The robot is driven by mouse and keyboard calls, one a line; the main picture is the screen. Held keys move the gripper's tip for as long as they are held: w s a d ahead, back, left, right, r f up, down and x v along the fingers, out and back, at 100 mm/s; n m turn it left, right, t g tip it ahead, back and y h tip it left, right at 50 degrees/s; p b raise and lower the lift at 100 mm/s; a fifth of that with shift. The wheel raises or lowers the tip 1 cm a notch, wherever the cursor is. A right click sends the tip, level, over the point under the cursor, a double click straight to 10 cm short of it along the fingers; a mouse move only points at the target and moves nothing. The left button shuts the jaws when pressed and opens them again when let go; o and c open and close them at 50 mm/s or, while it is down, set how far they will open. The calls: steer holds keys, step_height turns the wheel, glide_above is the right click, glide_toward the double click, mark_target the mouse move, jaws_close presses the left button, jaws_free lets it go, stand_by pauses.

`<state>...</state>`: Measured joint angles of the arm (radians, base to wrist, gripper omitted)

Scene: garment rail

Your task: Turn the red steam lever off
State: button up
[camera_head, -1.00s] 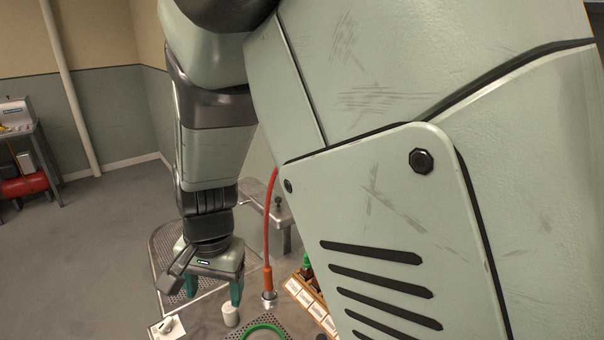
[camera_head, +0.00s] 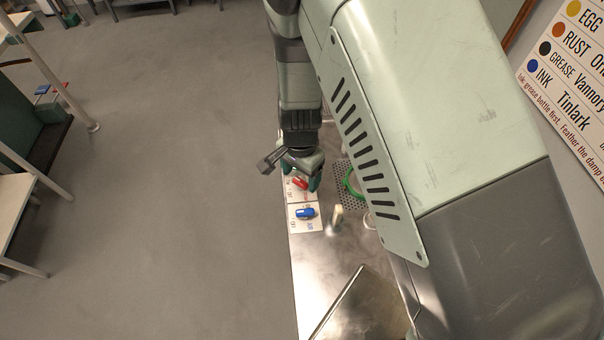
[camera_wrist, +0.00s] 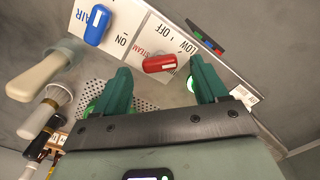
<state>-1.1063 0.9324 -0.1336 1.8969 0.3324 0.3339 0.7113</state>
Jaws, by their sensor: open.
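The red steam lever (camera_head: 301,184) sits on a white label plate at the edge of the metal bench. In the wrist view the red lever (camera_wrist: 159,64) lies crosswise just beyond my fingertips, between their lines. The plate (camera_wrist: 178,30) reads STEAM, LOW and OFF; which mark the lever points to is unclear. My gripper (camera_wrist: 160,76) has its two green fingers spread wide with nothing between them. In the head view my gripper (camera_head: 300,177) is right over the red lever, pointing down. Contact with the lever cannot be made out.
A blue lever (camera_head: 305,212) on its own plate stands beside the red one. A cream-coloured handle (camera_wrist: 38,76) and other tools stand at the left of the wrist view. A perforated plate (camera_wrist: 146,104) lies behind the fingers. Open floor (camera_head: 160,200) lies left of the bench.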

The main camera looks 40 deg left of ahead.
steer(key=shift+f, duration=0.85)
steer(key=shift+c, duration=0.4)
steer(key=c, duration=1)
steer(key=shift+n, duration=0.3)
steer(key=n, duration=0.4)
steer(key=shift+n, duration=2.1)
